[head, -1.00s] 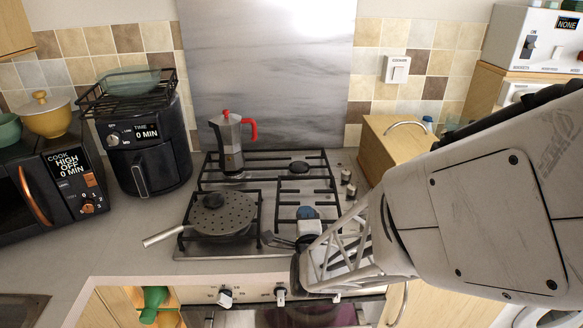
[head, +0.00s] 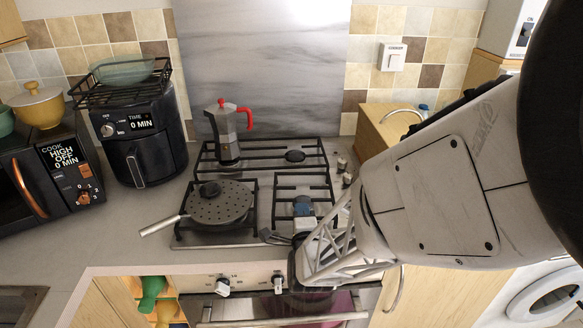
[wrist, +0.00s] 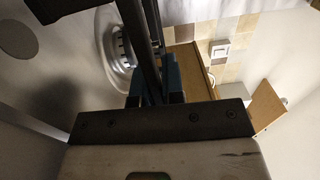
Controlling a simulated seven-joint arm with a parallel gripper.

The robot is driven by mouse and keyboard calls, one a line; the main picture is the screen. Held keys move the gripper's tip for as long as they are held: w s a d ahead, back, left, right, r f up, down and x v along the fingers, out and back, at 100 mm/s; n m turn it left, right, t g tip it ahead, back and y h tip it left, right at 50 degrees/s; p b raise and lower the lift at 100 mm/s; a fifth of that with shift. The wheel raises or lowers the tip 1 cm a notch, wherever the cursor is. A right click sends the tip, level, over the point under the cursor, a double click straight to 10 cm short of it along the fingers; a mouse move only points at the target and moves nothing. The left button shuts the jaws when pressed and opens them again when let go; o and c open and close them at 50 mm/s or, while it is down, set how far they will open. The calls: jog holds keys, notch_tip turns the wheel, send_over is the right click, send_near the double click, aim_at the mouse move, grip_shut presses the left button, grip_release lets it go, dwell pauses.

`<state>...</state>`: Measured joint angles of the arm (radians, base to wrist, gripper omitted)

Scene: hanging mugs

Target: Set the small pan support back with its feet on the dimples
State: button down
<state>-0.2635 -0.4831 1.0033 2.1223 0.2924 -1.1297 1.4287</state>
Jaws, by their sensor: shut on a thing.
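The small pan support (head: 302,174) is a black frame of bars at the front right of the steel hob. My gripper (head: 303,206) is at it, near the hob's front edge. In the wrist view my gripper's blue fingers (wrist: 154,88) are shut on dark bars of the support (wrist: 139,45). A shiny steel surface with a toothed burner ring (wrist: 124,50) lies beside the bars. The dimples cannot be made out. Whether the feet touch the hob, and whether the support is level, I cannot tell. My arm hides the support's front right part.
A lidded, speckled frying pan (head: 218,207) sits at the front left, its handle pointing left. A moka pot (head: 227,135) with a red handle stands on the rear support (head: 265,165). Knobs (head: 342,165) are on the hob's right side. An air fryer (head: 145,150) stands at left.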

jog(key=c, duration=0.8)
grip_release()
jog(key=shift+s, duration=0.1)
jog(key=shift+s+f, duration=0.15)
jog(key=shift+s, duration=3.65)
